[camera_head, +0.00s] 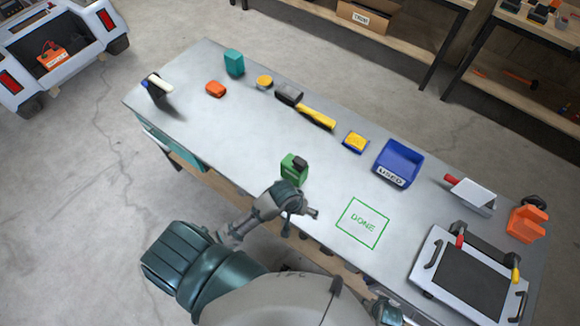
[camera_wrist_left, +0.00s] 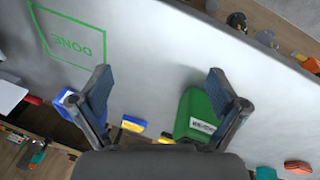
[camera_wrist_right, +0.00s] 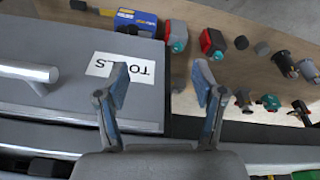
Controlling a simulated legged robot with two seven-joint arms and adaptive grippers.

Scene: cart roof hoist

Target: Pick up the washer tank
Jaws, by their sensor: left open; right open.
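A green container with a black cap (camera_head: 292,170) stands on the workbench near its front edge. It may be the washer tank. In the left wrist view the green container (camera_wrist_left: 192,112) shows a small white label I cannot read, and the right-hand finger partly covers it. My left gripper (camera_head: 300,221) is just in front of it in the head view, open and empty; in its wrist view the gripper (camera_wrist_left: 160,85) points at bare benchtop beside the container. My right gripper (camera_wrist_right: 161,80) is open and empty, facing a grey drawer front marked TOOLS (camera_wrist_right: 90,45).
The DONE area is clear. Small parts (camera_wrist_right: 290,65) lie on a wooden shelf.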

